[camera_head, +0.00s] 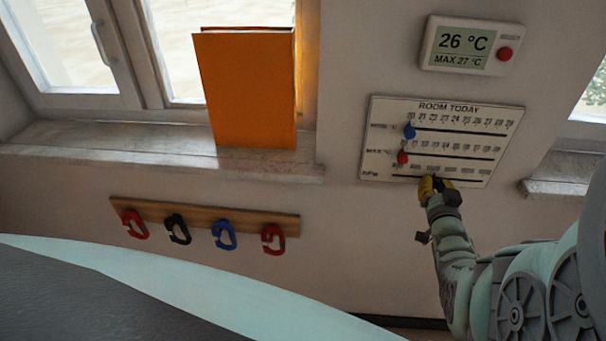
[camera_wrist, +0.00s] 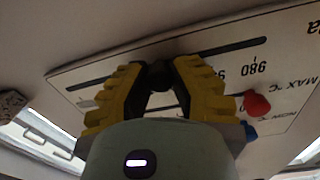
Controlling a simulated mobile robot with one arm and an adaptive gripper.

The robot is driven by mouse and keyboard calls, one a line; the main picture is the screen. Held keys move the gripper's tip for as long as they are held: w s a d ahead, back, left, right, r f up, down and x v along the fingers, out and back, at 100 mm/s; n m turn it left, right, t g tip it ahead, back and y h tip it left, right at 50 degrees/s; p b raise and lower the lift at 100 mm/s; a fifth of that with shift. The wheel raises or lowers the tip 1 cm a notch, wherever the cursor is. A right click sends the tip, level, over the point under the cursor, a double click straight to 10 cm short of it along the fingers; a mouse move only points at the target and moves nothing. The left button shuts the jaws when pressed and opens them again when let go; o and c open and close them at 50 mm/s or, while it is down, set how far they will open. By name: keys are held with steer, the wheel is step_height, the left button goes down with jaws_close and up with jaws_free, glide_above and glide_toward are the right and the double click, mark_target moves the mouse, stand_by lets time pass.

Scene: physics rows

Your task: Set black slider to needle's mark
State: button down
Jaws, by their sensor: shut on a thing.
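A white board headed "ROOM TODAY" (camera_head: 375,112) hangs on the wall with three slotted scales, and it also fills much of the wrist view (camera_wrist: 290,45). The black slider (camera_wrist: 158,76) is on the lowest slot, the hPa one. My gripper (camera_head: 436,181) reaches up to that slot. In the wrist view its yellow fingers (camera_wrist: 158,85) are closed on the black slider from both sides. Fingers and slider hide part of the hPa numbers; 980 is readable. No dial with a needle is recognisable in these views.
On the board, a blue slider (camera_head: 409,131) sits on the top scale and a red slider (camera_head: 402,157) on the MAX scale. A thermometer display (camera_head: 463,46) reads 26 °C, MAX 27 °C. An orange book (camera_head: 246,90) stands on the sill; a hook rail (camera_head: 190,215) hangs below.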

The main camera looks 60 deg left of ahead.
steer(key=shift+w+d, duration=1.1)
steer(key=shift+w, duration=0.25)
steer(key=c, duration=0.8)
jaws_free()
steer(key=shift+o, duration=0.2)
steer(key=v, duration=1.2)
